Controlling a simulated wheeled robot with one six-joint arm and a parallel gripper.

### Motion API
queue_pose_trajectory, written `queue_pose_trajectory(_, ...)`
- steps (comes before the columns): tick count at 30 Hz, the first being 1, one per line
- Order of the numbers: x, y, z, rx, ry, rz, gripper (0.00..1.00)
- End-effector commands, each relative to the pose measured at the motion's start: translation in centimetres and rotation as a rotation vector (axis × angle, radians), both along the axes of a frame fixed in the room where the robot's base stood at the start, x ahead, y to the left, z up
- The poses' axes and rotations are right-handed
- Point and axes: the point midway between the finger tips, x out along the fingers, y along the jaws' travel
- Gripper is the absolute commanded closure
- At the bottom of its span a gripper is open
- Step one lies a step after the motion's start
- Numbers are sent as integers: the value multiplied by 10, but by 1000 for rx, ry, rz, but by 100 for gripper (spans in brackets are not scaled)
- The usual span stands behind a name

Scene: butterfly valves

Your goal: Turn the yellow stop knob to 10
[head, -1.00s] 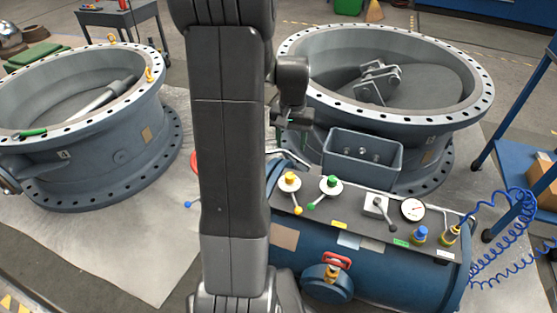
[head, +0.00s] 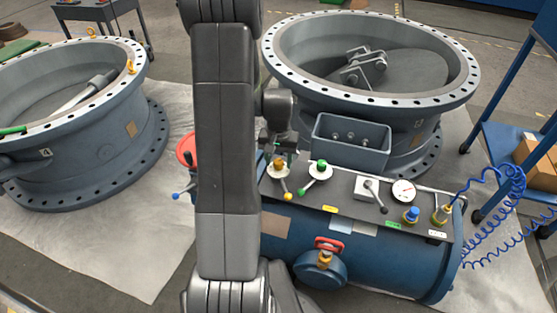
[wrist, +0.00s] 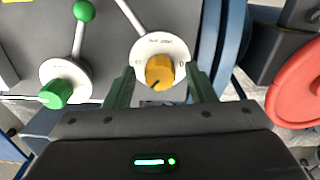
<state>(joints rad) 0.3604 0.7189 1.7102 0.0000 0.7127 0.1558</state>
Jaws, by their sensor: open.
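The yellow stop knob (head: 279,165) sits on a round white dial plate on the grey panel of the blue tank. In the wrist view the yellow knob (wrist: 159,71) lies between the fingertips, and its dark mark points to the lower left of the picture. The dial plate (wrist: 160,43) has small print, too small to read for sure. My gripper (wrist: 160,78) is open, with one finger on each side of the knob and a gap on both sides. In the head view my gripper (head: 274,143) is just above the knob, partly hidden by my arm.
A green knob (wrist: 56,93) with a green-tipped lever (wrist: 84,12) stands beside the yellow one. A red handwheel (wrist: 296,86) is at the other side. The panel also carries a gauge (head: 403,190) and a grey lever (head: 375,198). A grey open box (head: 350,145) stands behind.

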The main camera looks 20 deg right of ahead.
Motion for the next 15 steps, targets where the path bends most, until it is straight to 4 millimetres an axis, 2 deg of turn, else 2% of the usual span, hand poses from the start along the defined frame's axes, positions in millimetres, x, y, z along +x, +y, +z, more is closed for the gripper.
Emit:
queue_pose_trajectory(5, 0, 0, 0, 0, 0, 0, 50)
queue_pose_trajectory(8, 0, 0, 0, 0, 0, 0, 66)
queue_pose_trajectory(12, 0, 0, 0, 0, 0, 0, 93)
queue_pose_trajectory(15, 0, 0, 0, 0, 0, 3, 95)
